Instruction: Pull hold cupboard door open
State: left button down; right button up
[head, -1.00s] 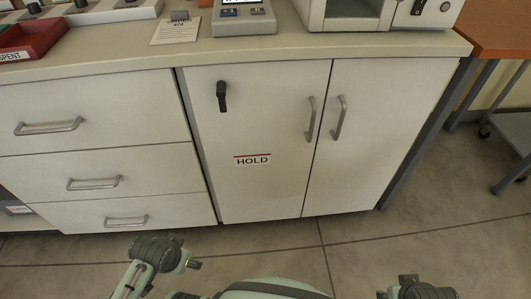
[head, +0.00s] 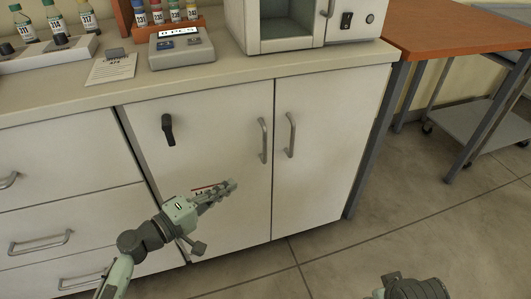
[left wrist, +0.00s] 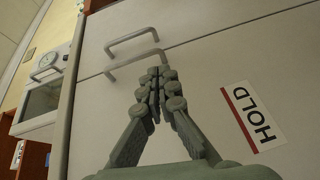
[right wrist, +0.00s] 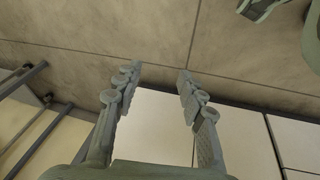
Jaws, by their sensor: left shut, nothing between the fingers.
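The hold cupboard door (head: 222,127) is a white panel, closed flush with the door beside it. Its HOLD label is partly covered by my left gripper in the head view and shows fully in the left wrist view (left wrist: 254,117). Its grey bar handle (head: 263,141) stands upright near its right edge; it also shows just beyond the fingertips in the left wrist view (left wrist: 124,66). My left gripper (head: 231,185) is shut and empty, in front of the door, below and left of the handle, apparently not touching it. My right gripper (right wrist: 158,73) is open and empty.
A black lever (head: 168,129) sticks out at the door's upper left. The neighbouring door has its own handle (head: 291,135) close by. Drawers (head: 60,150) lie left. The countertop (head: 120,95) overhangs above. An orange table (head: 440,35) stands right; floor in front is open.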

aim_at(255, 156)
pick_arm(q)
jog(key=shift+n+t, duration=0.8)
jog(key=shift+n, duration=0.1)
jog(key=x, duration=0.3)
jog(key=r+p+x, duration=0.1)
jog(key=x, duration=0.3)
jog(key=r+x, duration=0.1)
jog(key=x, duration=0.3)
jog(key=shift+w+a, duration=0.25)
jog(key=shift+w, duration=0.35)
pick_arm(e)
jog(key=f, duration=0.3)
jog(key=shift+w+a, duration=0.15)
jog(key=shift+w, duration=0.15)
pick_arm(q)
jog(key=shift+h, duration=0.3)
